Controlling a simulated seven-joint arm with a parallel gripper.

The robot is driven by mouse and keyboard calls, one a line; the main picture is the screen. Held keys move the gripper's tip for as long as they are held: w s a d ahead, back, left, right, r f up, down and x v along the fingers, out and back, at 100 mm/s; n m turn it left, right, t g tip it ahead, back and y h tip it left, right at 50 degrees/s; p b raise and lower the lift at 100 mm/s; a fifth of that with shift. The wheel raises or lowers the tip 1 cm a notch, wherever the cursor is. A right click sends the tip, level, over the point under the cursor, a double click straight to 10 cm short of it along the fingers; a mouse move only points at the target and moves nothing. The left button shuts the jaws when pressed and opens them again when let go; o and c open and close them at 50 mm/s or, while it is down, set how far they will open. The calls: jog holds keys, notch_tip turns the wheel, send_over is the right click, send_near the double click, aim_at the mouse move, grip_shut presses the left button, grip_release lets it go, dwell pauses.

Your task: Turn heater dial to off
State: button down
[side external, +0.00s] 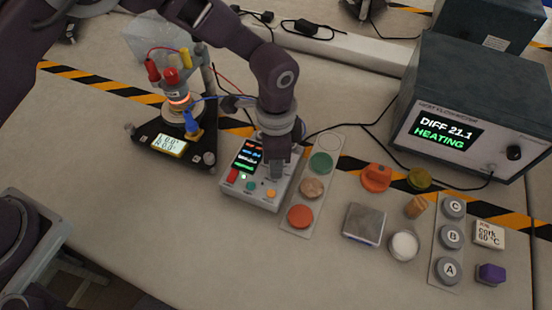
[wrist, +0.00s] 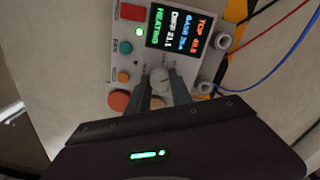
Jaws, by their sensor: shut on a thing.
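The heater dial (wrist: 159,75) is a small grey knob on the face of a light grey control box (side external: 258,202). In the wrist view my gripper (wrist: 160,84) has a finger on each side of the knob and is shut on it. In the side view my gripper (side external: 276,172) reaches down onto the box's right part and hides the dial. The box's screen (wrist: 176,28) shows TOP, BASE and DIFF readings and HEATING in green. The dial's pointer mark is too small to read.
The large heating display unit (side external: 440,125) reads DIFF 21.1, HEATING. A wired apparatus on a black base (side external: 155,150) stands left of the box. A strip of coloured discs (side external: 312,185) lies close on the right, with a metal block (side external: 364,224) and several small items beyond.

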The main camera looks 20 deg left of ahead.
jog(key=n, duration=0.5)
jog(key=shift+n, duration=0.3)
jog(key=n, duration=0.4)
jog(key=shift+n, duration=0.7)
jog(key=c, duration=1.1)
grip_release()
jog(key=shift+c, duration=0.2)
jog(key=shift+r, duration=0.15)
notch_tip(320, 180, up, 7)
jog(key=shift+f, duration=0.1)
